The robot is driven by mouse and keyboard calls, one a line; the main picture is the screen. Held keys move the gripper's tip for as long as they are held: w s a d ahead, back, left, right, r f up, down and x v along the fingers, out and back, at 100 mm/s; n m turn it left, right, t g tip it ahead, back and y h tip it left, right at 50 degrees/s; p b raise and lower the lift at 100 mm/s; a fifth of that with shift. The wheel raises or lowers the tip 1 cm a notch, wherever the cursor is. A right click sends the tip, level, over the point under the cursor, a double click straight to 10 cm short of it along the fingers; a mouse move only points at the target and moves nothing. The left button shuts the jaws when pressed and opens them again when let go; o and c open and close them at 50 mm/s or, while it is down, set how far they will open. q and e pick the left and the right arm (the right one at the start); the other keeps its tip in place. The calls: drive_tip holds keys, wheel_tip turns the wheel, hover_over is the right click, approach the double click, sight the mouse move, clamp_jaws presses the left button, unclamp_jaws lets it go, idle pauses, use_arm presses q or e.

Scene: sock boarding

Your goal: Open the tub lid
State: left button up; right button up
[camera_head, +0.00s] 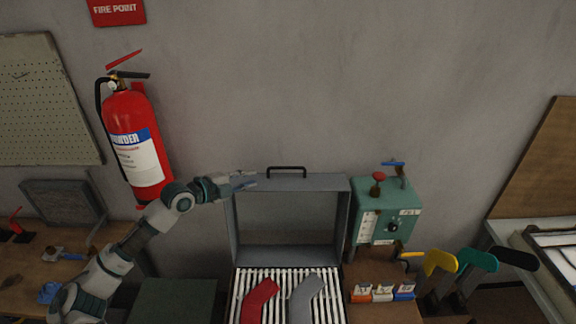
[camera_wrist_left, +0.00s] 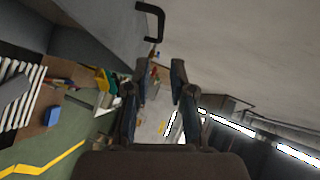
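The grey tub lid (camera_head: 290,182) stands raised and upright behind a white slatted rack (camera_head: 240,285). A dark handle (camera_head: 286,169) sits at the middle of its top edge. My left gripper (camera_head: 250,181) is at the upper left corner of the lid, left of the handle; I cannot tell whether it touches. In the left wrist view its two dark fingers (camera_wrist_left: 160,68) are apart with nothing between them. The lid (camera_wrist_left: 105,25) and handle (camera_wrist_left: 152,22) show above the fingers there. My right gripper is not in view.
A red sock shape (camera_head: 259,299) and a grey one (camera_head: 305,299) lie on the rack. A green control box (camera_head: 388,215) with a red knob stands right of the lid. A red fire extinguisher (camera_head: 137,150) hangs on the wall at left. Yellow, green and black sock forms (camera_head: 478,260) stand at right.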

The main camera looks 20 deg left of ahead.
sight(285, 169)
use_arm(q)
drive_tip(key=p+x, duration=0.2)
drive_tip(key=x, duration=1.2)
drive_tip(key=shift+w+d, duration=0.1)
drive_tip(key=shift+d, duration=0.25)
drive_tip(key=shift+w+d+f, duration=0.15)
drive_tip(key=shift+w+f, duration=0.1)
drive_tip(key=shift+w, duration=0.35)
drive_tip(key=shift+s, duration=0.1)
clamp_jaws()
